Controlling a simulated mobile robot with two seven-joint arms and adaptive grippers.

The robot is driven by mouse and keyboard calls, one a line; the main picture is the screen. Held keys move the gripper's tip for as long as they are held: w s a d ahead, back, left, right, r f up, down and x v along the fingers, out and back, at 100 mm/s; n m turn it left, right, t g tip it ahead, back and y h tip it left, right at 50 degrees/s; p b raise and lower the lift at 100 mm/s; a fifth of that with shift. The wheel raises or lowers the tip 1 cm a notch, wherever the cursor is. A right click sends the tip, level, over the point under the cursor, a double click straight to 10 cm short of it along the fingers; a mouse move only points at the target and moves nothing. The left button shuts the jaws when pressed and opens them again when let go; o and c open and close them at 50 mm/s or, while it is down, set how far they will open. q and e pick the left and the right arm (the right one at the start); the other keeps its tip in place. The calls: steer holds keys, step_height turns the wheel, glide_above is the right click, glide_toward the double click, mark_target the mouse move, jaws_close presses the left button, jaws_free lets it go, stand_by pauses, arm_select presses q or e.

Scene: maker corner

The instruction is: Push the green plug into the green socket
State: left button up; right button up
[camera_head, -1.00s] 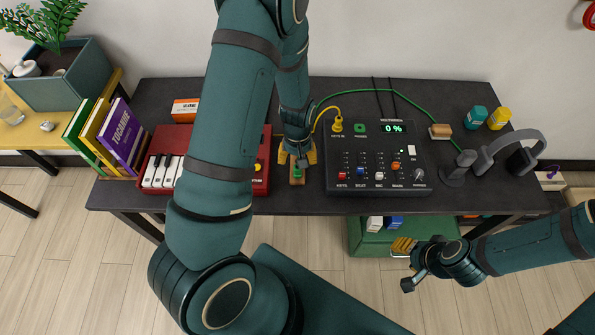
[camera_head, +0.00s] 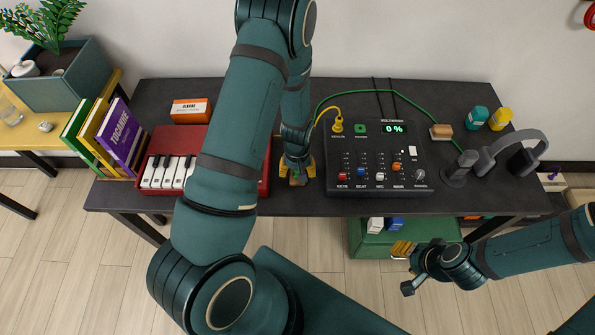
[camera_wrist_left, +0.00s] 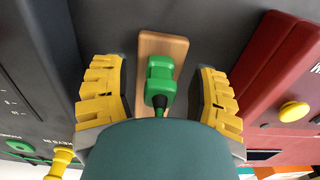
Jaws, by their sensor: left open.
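The green plug (camera_wrist_left: 160,80) lies on a small wooden block (camera_wrist_left: 165,42) in the left wrist view. My left gripper (camera_wrist_left: 160,95) is open, its yellow fingers on either side of the plug and apart from it. In the head view my left gripper (camera_head: 298,170) is low over the table, left of the black mixer (camera_head: 378,180), and mostly hides the block and plug. The green socket (camera_head: 361,128) is on the mixer's upper left, beside a yellow plug (camera_head: 337,126) that stands in its own socket. My right gripper (camera_head: 412,275) is in front of the table; its finger opening is unclear.
A red keyboard (camera_head: 190,135) stands left of my left gripper. A green crate (camera_head: 375,245) is below the table.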

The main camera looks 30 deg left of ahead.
stand_by(0.3)
arm_select(q)
jaws_close()
steer(key=shift+r, duration=0.1)
step_height(320, 180, up, 10)
steer(key=shift+f+p, duration=0.1)
steer(key=shift+p, duration=0.7)
steer(key=shift+w, duration=0.1)
